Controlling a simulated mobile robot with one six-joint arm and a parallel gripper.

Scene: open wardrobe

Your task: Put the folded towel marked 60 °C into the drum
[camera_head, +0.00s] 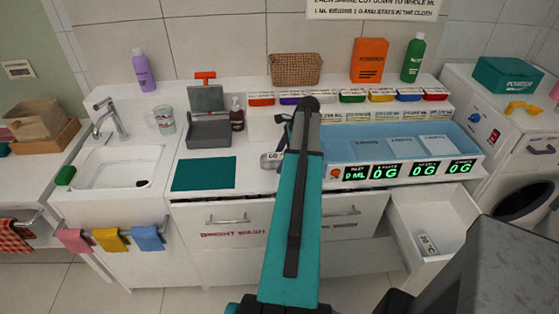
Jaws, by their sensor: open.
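A small pale folded item with dark printed marks (428,243) lies in the open white drawer at the lower right; the marks are too small to read, so I cannot tell whether it is the towel marked 60 °C. The drum opening (522,203) shows dark in the front of the white washing machine at the right edge, partly cut off. My teal and black arm (292,220) rises through the middle of the view. My gripper cannot be made out; the arm's own links may hide it.
The open drawer (408,217) juts out below the counter, left of the machine. A blue tray (345,150) with scale displays, a basket (295,69), bottles and a sink (115,170) crowd the worktop. Small pink, yellow and blue cloths (148,238) hang on the sink rail.

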